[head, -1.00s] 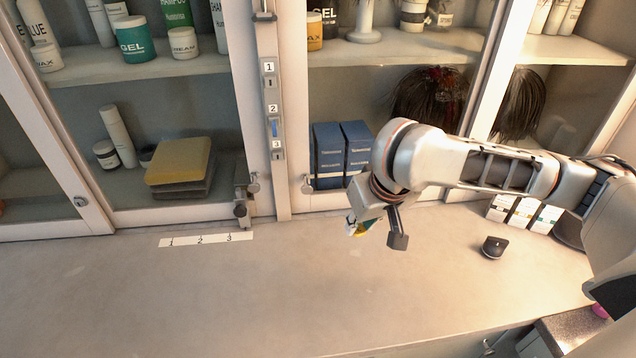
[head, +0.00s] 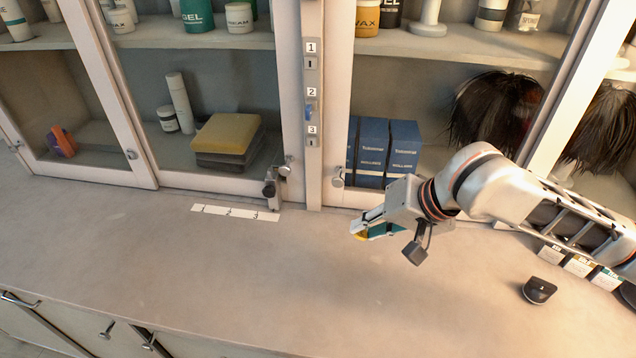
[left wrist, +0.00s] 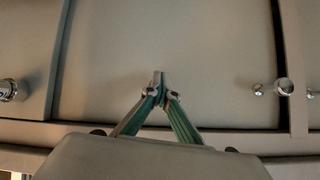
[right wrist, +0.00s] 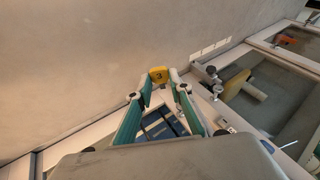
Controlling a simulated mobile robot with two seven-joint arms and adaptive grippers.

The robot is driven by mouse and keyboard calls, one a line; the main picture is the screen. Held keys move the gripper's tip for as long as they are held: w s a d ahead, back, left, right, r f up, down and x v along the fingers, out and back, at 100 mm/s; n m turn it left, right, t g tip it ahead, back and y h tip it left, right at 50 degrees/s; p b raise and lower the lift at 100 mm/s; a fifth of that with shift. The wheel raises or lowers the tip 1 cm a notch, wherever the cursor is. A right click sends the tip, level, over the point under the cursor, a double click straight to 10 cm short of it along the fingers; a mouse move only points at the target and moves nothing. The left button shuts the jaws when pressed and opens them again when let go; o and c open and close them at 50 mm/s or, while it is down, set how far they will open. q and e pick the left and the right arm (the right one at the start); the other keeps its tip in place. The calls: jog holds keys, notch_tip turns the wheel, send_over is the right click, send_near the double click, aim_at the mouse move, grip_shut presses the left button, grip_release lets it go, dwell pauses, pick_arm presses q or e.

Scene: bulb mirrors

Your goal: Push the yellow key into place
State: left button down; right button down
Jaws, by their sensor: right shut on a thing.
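My right gripper (head: 364,232) is shut on the yellow key (head: 360,237) and holds it above the counter. The key's yellow head, marked 3, shows between the fingertips in the right wrist view (right wrist: 158,75). The lock strip (head: 312,78) on the cabinet post has plates marked 1, 2 and 3. A blue key (head: 309,111) sits at lock 2. Lock 3 (head: 313,142) shows a dark slot with no key in it. The yellow key is apart from the strip, to its lower right. My left gripper (left wrist: 160,85) is shut and looks empty, facing a pale panel.
A paper strip (head: 235,212) lies on the counter near the cabinet. Door knobs and a latch (head: 270,188) stick out below the locks. A small black object (head: 539,290) lies on the counter at right. Blue boxes (head: 388,150) stand behind glass. The counter's middle is clear.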

jog(key=w+a+r+m+t+y+b, duration=0.4)
jog(key=w+a+r+t+y+b, duration=0.1)
jog(key=a+y, duration=0.5)
jog(key=w+r, duration=0.1)
jog(key=w, duration=0.1)
jog(key=shift+w+r+m, duration=0.3)
jog(key=shift+w+m, duration=0.05)
jog(key=shift+m, duration=0.05)
jog(key=w+b, duration=0.1)
jog(key=w, duration=0.1)
jog(key=w+d+b, duration=0.1)
jog(key=w, duration=0.2)
jog(key=shift+w+d, duration=0.1)
jog(key=shift+w, duration=0.2)
jog(key=shift+w+d+b, duration=0.25)
jog(key=shift+w+b, duration=0.55)
jog(key=shift+w, duration=0.35)
dwell(0.9)
jog(key=c, duration=1.8)
grip_release()
